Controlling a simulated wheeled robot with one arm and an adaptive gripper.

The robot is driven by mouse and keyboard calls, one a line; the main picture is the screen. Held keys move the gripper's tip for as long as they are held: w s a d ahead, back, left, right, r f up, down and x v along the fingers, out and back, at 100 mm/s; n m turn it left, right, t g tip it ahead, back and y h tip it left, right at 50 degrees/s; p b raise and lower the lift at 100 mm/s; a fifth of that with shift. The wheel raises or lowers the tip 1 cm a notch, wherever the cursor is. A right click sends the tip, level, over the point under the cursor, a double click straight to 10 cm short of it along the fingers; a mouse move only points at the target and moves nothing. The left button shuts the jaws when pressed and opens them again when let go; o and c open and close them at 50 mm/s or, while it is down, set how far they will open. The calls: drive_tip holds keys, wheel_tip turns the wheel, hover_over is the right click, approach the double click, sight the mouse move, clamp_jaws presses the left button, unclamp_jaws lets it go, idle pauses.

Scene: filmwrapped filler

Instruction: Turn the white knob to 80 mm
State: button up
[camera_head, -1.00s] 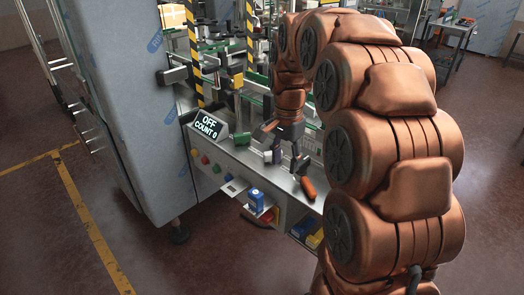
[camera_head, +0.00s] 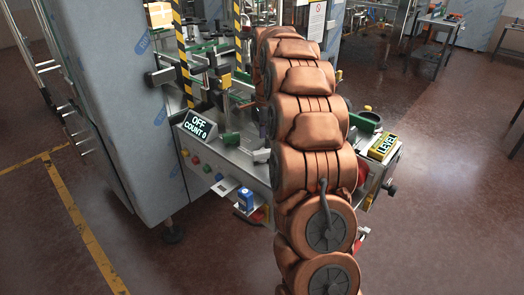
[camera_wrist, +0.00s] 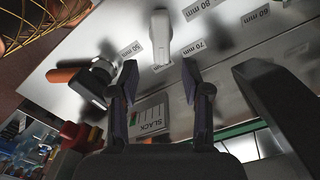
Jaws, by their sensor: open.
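The white knob (camera_wrist: 160,36) shows in the wrist view as an elongated white grip on a pale panel. Its long side runs up and down the picture. A 50 mm label (camera_wrist: 132,49) lies to its left, a 70 mm label (camera_wrist: 194,47) to its right, and an 80 mm label (camera_wrist: 203,6) up to the right. My gripper (camera_wrist: 159,68) is open and empty, its two dark fingers spread below the knob's lower end. No contact with the knob shows. In the head view, my arm hides the knob and the gripper.
An orange-handled part (camera_wrist: 62,76) lies left of my fingers. A SLACK gauge (camera_wrist: 150,121) sits behind and between them. A large dark bar (camera_wrist: 275,105) crosses at the right.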

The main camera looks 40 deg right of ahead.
sight(265, 150)
drive_tip(key=shift+f+p, duration=0.8)
drive_tip(key=shift+f, duration=2.1)
clamp_jaws()
drive_tip(key=shift+a+f, duration=0.1)
drive_tip(key=shift+a, duration=0.15)
drive_tip(key=shift+d, duration=0.15)
